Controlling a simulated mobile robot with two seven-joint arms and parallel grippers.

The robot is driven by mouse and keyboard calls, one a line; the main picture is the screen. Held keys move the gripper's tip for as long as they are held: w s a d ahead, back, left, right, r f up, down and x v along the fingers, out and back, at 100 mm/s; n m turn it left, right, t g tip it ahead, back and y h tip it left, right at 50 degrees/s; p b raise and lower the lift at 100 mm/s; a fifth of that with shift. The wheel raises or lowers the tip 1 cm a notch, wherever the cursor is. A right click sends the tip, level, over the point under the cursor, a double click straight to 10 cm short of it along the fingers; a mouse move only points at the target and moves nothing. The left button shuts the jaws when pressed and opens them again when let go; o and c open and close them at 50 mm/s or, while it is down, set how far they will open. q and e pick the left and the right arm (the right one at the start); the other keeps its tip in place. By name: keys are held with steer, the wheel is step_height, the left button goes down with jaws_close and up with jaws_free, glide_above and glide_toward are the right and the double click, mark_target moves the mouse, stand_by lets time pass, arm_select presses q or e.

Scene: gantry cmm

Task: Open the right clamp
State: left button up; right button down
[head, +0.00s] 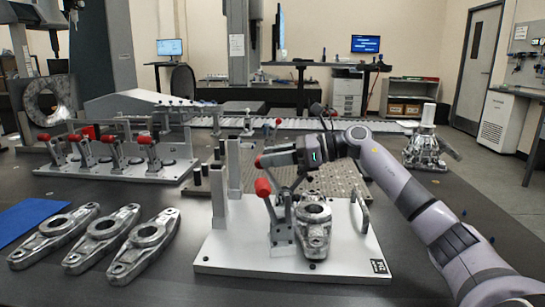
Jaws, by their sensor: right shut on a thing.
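A light metal fixture plate (225,255) lies on the dark table and holds a cast metal part with a round bore (314,228). A toggle clamp with a red handle (263,188) stands at the part's left side, its handle raised and tilted left. My right gripper (272,158) is above and behind the part, reaching in from the right. It is shut on the right clamp's handle, whose red tip (258,161) shows at its left end. The gripper hides most of that handle, and the clamp's arm is partly hidden behind the part. My left gripper is not in view.
Several loose cast parts (105,235) lie at the left next to a blue mat (32,220). Upright posts (220,185) stand on the plate's left side, and a loop handle (361,213) on its right. A rack of red-handled clamps (120,172) stands behind left.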

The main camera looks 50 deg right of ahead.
steer(key=shift+s+d+f, duration=0.1)
steer(key=shift+d+f, duration=0.1)
steer(key=shift+f, duration=0.1)
steer(key=c, duration=1)
jaws_free()
steer(key=o, duration=0.4)
steer(key=shift+s+d, duration=0.25)
steer(key=shift+s, duration=0.05)
steer(key=shift+o, duration=0.2)
steer(key=shift+a+r, duration=0.15)
steer(key=shift+b+v, duration=0.5)
steer(key=shift+v, duration=3.05)
